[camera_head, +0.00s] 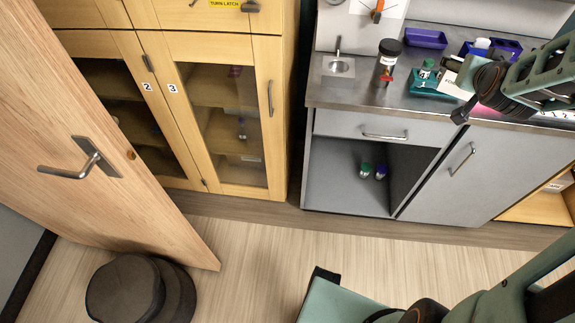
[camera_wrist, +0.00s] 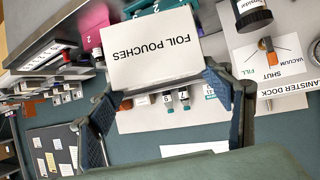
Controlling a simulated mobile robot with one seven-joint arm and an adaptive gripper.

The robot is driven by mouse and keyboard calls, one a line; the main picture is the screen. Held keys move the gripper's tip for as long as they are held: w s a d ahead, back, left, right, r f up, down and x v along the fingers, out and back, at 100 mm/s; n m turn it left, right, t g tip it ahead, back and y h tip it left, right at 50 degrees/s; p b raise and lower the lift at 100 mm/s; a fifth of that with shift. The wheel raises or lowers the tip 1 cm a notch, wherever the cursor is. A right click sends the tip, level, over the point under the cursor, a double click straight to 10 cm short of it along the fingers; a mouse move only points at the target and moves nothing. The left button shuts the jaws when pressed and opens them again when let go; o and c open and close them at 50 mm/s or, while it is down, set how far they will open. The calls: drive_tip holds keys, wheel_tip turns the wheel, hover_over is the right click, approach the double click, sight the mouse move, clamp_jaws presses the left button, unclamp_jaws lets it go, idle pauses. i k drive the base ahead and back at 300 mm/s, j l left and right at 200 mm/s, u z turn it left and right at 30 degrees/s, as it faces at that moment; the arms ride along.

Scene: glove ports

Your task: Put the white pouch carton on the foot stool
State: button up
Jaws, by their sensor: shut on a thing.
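The white pouch carton (camera_wrist: 150,48), labelled FOIL POUCHES, fills the space between the fingertips of my gripper (camera_wrist: 158,90) in the wrist view. My gripper is shut on it. In the head view the carton (camera_head: 452,84) shows partly behind my gripper (camera_head: 474,94), over the steel counter at the right. I cannot tell whether it touches the counter. A dark round stepped stool, seemingly the foot stool (camera_head: 122,288), stands on the floor at the lower left, far from my gripper. Its top looks bare.
The steel counter (camera_head: 350,99) holds a dark jar (camera_head: 387,62), purple trays (camera_head: 425,38) and a teal rack (camera_head: 432,88) close to the carton. An open wooden door (camera_head: 100,130) stands beside the stool. The floor (camera_head: 260,255) in the middle is clear.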

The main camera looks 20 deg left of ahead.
sight(138, 285)
drive_tip(key=k, duration=0.65)
drive_tip(key=k+u, duration=0.1)
drive_tip(key=u, duration=0.3)
drive_tip(key=k+u, duration=0.15)
drive_tip(key=u, duration=0.3)
drive_tip(key=i+j+u, duration=0.15)
drive_tip(key=u, duration=1.95)
drive_tip(key=i+l, duration=0.45)
